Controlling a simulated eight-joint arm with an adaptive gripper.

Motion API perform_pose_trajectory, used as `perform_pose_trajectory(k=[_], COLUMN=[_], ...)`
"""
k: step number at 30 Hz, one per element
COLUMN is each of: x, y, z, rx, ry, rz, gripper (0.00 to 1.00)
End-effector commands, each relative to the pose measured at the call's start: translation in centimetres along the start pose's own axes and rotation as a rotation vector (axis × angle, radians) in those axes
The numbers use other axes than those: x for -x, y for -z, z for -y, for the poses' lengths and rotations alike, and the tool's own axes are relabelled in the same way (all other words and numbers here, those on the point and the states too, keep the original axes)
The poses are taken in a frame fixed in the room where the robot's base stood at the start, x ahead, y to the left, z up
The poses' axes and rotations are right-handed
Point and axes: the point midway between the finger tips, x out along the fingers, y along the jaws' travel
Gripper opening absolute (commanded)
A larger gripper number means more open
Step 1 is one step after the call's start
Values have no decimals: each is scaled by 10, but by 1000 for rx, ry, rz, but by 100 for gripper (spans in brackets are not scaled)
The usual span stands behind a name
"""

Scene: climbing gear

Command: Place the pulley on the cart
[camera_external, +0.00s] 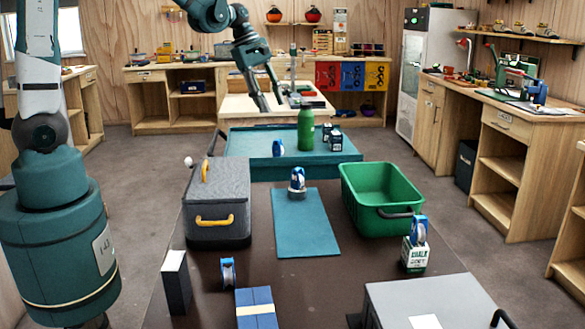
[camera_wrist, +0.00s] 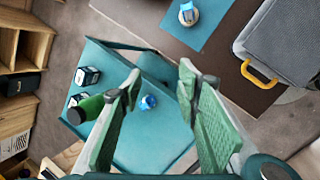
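The teal cart (camera_external: 245,147) stands beyond the dark table; its top also shows in the wrist view (camera_wrist: 150,145). A blue pulley (camera_external: 278,148) is on the cart top and appears between my finger lines in the wrist view (camera_wrist: 148,102). My gripper (camera_external: 271,105) is open and empty, above and apart from that pulley; both fingers show in the wrist view (camera_wrist: 160,76). Another blue pulley (camera_external: 297,179) sits on a pale round piece on the teal mat. Further blue pulleys are at the table front (camera_external: 228,272) and on a chalk box (camera_external: 419,229).
A green bottle (camera_external: 305,127) and dark boxes (camera_external: 335,140) stand on the cart. The table holds a grey case (camera_external: 219,193) with yellow handles, a green crate (camera_external: 375,205), the teal mat (camera_external: 305,226), blue blocks (camera_external: 256,307) and a grey box (camera_external: 430,300). The cart's front middle is clear.

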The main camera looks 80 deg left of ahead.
Motion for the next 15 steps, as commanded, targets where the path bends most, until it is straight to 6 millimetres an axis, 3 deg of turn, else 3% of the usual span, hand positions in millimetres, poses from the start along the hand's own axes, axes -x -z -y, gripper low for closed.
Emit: perform_pose_trajectory(k=[6,15], x=[23,51], y=[-51,-109], z=[29,74], rx=[-239,-567], ry=[-20,-48], rz=[-17,-43], gripper=[33,33])
